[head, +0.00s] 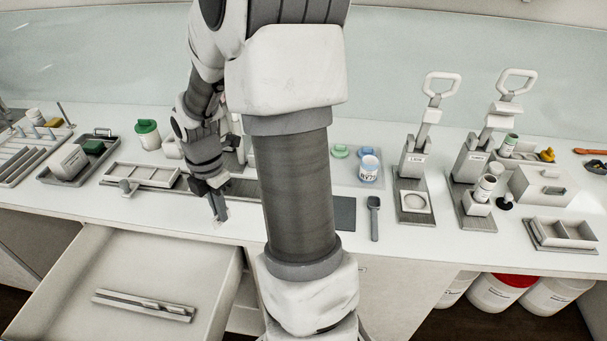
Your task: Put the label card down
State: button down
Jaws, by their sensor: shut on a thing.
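My gripper (218,210) points down over the front part of the white counter (310,225), left of my arm's column. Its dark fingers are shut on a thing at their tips. A small pale piece, probably the label card (222,225), shows at the fingertips. It is too small to make out its print or its tilt. I cannot tell whether it touches the counter.
An open drawer (60,300) holding a metal rail-like tool (145,306) juts out below the gripper.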

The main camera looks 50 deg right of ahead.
jog(key=s+d+r+n+p, duration=0.1)
jog(key=s+d+r+n, duration=0.15)
jog(key=n, duration=0.25)
jog(key=w+d+f, duration=0.1)
jog(key=w+f, duration=0.1)
jog(key=w, duration=0.1)
jog(key=w+d+f, duration=0.2)
jog(key=w+f, duration=0.1)
jog(key=w, duration=0.1)
jog(key=w+d+f, duration=0.2)
jog(key=w, duration=0.2)
jog(key=shift+f, duration=2.3)
jog(key=shift+f, duration=0.15)
jog(key=c, duration=1)
grip_release()
notch_tip(320, 180, up, 12)
